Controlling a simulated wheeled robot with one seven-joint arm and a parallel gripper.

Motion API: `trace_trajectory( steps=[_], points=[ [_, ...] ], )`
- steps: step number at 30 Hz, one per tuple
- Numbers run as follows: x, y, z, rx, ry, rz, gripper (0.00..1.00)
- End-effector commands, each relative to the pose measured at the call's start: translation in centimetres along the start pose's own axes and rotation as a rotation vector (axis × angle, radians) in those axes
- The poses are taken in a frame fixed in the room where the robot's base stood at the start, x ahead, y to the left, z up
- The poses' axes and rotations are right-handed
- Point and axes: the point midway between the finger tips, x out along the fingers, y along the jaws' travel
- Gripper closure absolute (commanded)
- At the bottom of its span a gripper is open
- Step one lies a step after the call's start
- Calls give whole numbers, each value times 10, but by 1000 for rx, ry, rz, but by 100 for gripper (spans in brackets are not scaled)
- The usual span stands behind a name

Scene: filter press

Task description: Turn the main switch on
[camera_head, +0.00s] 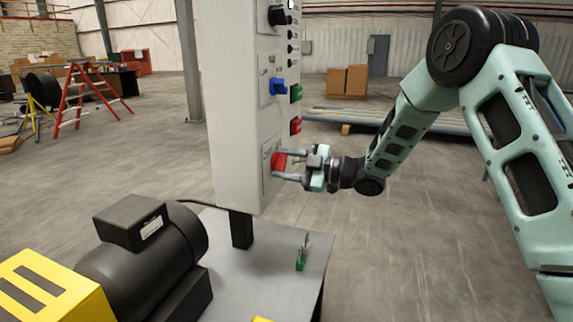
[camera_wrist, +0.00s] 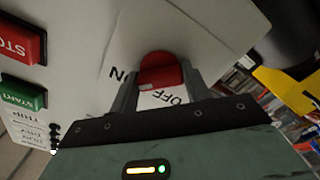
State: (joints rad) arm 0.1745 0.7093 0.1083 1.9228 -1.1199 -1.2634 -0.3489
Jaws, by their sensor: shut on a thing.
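The main switch is a red knob (camera_head: 279,161) low on the front of the pale control box (camera_head: 232,100). In the wrist view the red knob (camera_wrist: 160,72) sits between my two fingers, with a label showing OFF below it and a partly hidden ON at its left. My gripper (camera_head: 287,166) reaches in from the right and is shut on the knob; in the wrist view the fingers (camera_wrist: 160,88) touch its two sides. The knob's pointer direction is hard to tell.
A red STOP button (camera_wrist: 18,42) and a green START button (camera_wrist: 20,93) are near the switch. A blue knob (camera_head: 277,87) and a black knob (camera_head: 278,16) are higher on the box. A dark motor (camera_head: 140,262) and a small green-based part (camera_head: 301,258) stand on the grey base below.

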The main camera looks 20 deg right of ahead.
Motion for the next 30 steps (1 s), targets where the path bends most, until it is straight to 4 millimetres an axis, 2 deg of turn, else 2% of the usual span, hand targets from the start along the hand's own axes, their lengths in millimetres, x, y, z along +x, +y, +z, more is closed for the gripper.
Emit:
trace_trajectory(
  steps=[2,3,5,13,17,23,30],
  points=[
    [-1,-1,2,4,-3,-1,76],
    [-1,-1,2,4,-3,-1,44],
    [-1,-1,1,4,-3,-1,31],
    [-1,0,1,1,-2,0,31],
    [-9,0,1,1,-3,0,31],
    [-45,0,2,0,-5,3,31],
    [-102,0,2,1,-7,3,31]
  ],
)
